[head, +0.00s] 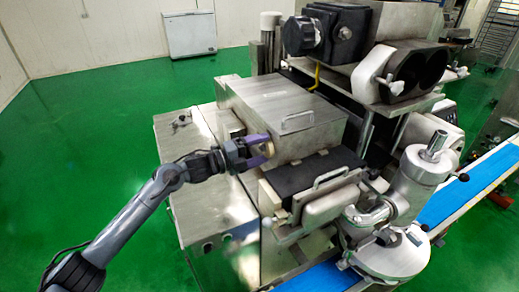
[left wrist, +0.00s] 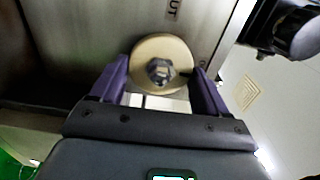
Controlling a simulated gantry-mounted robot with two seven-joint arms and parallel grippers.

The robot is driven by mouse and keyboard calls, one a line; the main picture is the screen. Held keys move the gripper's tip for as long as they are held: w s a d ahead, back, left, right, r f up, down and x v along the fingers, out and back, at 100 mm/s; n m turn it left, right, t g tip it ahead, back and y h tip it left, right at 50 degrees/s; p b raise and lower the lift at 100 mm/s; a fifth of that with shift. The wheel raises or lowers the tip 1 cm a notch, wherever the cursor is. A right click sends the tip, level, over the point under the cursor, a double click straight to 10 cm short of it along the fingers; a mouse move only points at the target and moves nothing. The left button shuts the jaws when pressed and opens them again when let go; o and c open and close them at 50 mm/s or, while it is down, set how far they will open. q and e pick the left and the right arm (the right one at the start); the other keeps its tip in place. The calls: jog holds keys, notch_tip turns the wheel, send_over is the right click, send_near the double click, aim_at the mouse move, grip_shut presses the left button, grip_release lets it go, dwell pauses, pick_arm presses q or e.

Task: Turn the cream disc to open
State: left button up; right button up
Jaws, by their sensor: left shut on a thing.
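The cream disc (left wrist: 150,57) is mounted on the machine's metal side wall, with a hex bolt (left wrist: 160,71) at its centre. In the head view the disc (head: 268,148) shows small at the side of the steel housing. My left gripper (head: 262,150) reaches it from the left. In the left wrist view the purple fingers of my left gripper (left wrist: 160,85) stand on either side of the disc and are shut on it. Part of the disc's lower rim is hidden by the fingers. My right gripper is not in view.
The steel housing (head: 285,118) with a lid handle rises right behind the disc. A lower steel cabinet (head: 190,185) stands below my left arm. A blue conveyor (head: 475,180) runs at the right. The green floor (head: 90,125) at the left is clear, with a white chest (head: 190,35) far back.

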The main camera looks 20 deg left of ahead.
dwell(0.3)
pick_arm(q)
jog(key=o, duration=1)
jog(key=shift+o, duration=0.2)
jog(key=shift+a, duration=0.1)
jog(key=b+v, duration=0.2)
jog(key=v, duration=0.8)
jog(key=shift+s+a, duration=0.15)
jog(key=shift+s, duration=0.15)
jog(key=shift+r, duration=0.1)
